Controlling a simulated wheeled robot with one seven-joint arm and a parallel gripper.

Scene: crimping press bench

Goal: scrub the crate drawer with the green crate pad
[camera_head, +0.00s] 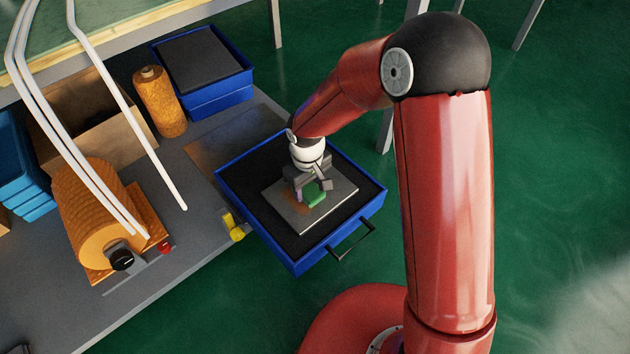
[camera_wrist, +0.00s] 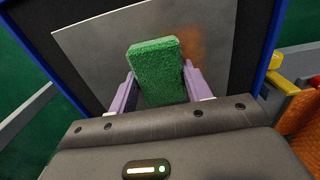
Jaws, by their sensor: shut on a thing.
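The crate drawer is a blue open box (camera_head: 290,262) with a black lining and a dark handle, at the middle of the head view. Its blue wall also shows in the wrist view (camera_wrist: 273,40). A grey metal plate (camera_head: 335,205) lies in it, with a brownish stain (camera_wrist: 190,42) on its surface. My gripper (camera_head: 314,190) is over the plate, pointing down. It is shut on the green pad (camera_wrist: 157,72), held between two purple fingers. The pad also shows in the head view (camera_head: 316,198), at or just above the plate; contact cannot be told.
A grey bench (camera_head: 190,215) stands left of the drawer, with a yellow block (camera_head: 235,230) at its edge. An orange spool (camera_head: 160,100), a second blue crate (camera_head: 215,98), a cardboard box (camera_head: 95,110) and an orange roller (camera_head: 90,215) are on it. Green floor is clear at front.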

